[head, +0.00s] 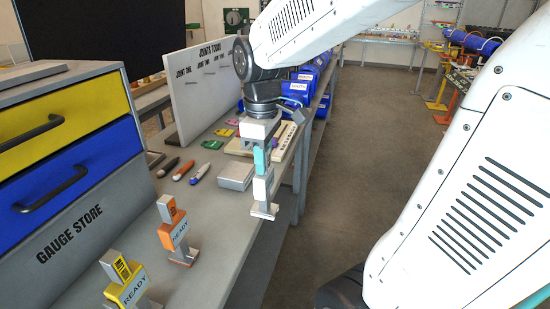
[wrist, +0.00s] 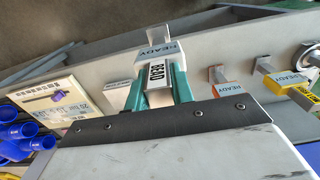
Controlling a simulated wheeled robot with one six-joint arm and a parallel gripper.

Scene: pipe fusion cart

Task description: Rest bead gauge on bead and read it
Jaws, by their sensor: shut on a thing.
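My gripper (head: 261,158) has teal fingers and is shut on the bead gauge (head: 262,188), which is white and grey with a flat foot. It hangs upright below the fingers at the bench's right edge. I cannot tell whether its foot touches the bench. In the wrist view my gripper (wrist: 158,88) has one teal finger on each side of the bead gauge (wrist: 160,52), whose labels read BEAD and READY. I cannot make out a weld bead. Blue pipes (head: 298,87) lie further back along the bench, partly hidden by my arm.
An orange gauge (head: 177,236) and a yellow gauge (head: 127,284) stand on the grey bench (head: 215,230). Pens (head: 184,171), a grey block (head: 236,176) and a white board (head: 198,90) are behind. The gauge store drawers (head: 75,170) stand left.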

